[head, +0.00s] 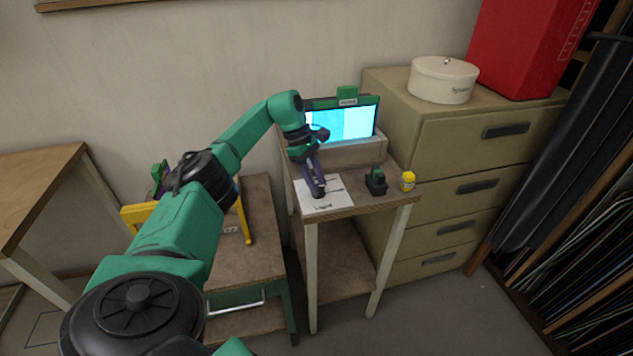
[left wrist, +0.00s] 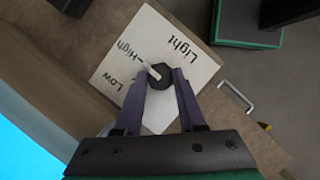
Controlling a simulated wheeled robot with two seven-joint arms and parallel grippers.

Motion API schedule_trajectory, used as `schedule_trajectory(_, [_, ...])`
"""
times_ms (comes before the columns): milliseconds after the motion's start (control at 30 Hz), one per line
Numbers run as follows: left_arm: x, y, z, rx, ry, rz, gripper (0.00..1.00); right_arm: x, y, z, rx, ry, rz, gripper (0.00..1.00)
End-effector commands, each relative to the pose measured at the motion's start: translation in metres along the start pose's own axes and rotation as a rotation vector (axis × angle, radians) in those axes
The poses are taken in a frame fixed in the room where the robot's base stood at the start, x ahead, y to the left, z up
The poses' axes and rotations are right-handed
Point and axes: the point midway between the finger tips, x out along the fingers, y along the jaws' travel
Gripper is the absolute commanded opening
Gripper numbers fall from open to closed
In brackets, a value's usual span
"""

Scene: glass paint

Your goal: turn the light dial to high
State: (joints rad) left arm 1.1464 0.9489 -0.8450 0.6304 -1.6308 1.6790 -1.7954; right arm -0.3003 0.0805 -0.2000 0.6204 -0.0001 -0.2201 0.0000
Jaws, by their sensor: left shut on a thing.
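The light dial is a dark, many-sided knob (left wrist: 160,84) with a pale pointer, on a white card (head: 335,193). The card, also in the left wrist view (left wrist: 172,38), reads Light, High and Low. The pointer aims up and left in that view, toward the tick beside the word High. My left gripper (head: 319,192) is over the card on the small table. In the left wrist view its purple fingers (left wrist: 161,82) are shut on the knob, one on each side. In the head view the fingers mostly hide the dial. My right gripper is not in view.
A lit cyan screen (head: 350,124) stands at the back of the small table (head: 345,211). A black and green object (head: 376,182) and a yellow-topped jar (head: 407,181) stand right of the card. A drawer cabinet (head: 470,140) adjoins on the right.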

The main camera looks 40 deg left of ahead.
Motion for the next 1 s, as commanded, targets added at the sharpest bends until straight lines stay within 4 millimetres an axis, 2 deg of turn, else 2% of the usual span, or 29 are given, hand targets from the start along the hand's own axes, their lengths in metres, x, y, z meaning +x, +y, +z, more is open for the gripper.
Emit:
schedule_trajectory(133, [0.0,0.0,0.0,0.001,0.0,0.001,0.0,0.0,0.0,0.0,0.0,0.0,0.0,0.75])
schedule_trajectory(167, [0.0,0.0,0.0,0.001,0.0,0.001,0.47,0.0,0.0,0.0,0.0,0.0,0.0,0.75])
schedule_trajectory(200, [0.0,0.0,0.0,0.001,0.0,0.001,0.62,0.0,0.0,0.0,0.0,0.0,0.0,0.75])
schedule_trajectory(233, [0.0,0.0,0.0,0.001,0.0,0.001,0.69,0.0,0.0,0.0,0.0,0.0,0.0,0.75])
schedule_trajectory(533, [-0.001,0.0,0.0,-0.001,0.0,0.001,0.69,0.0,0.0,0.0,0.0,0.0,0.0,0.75])
schedule_trajectory(667, [-0.01,0.001,0.0,0.0,0.0,0.005,0.69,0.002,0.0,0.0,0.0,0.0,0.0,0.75])
schedule_trajectory(767, [-0.029,0.001,0.0,-0.001,-0.002,0.006,0.69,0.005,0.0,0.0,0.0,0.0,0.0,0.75])
schedule_trajectory(867, [-0.06,0.002,0.001,-0.001,-0.003,0.009,0.69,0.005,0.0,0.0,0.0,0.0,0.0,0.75])
schedule_trajectory(967, [-0.093,0.002,0.003,-0.001,-0.004,0.009,0.69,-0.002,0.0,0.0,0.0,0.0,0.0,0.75])
schedule_trajectory(1000, [-0.107,0.002,0.004,-0.002,-0.003,0.006,0.69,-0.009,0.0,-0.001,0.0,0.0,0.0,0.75])
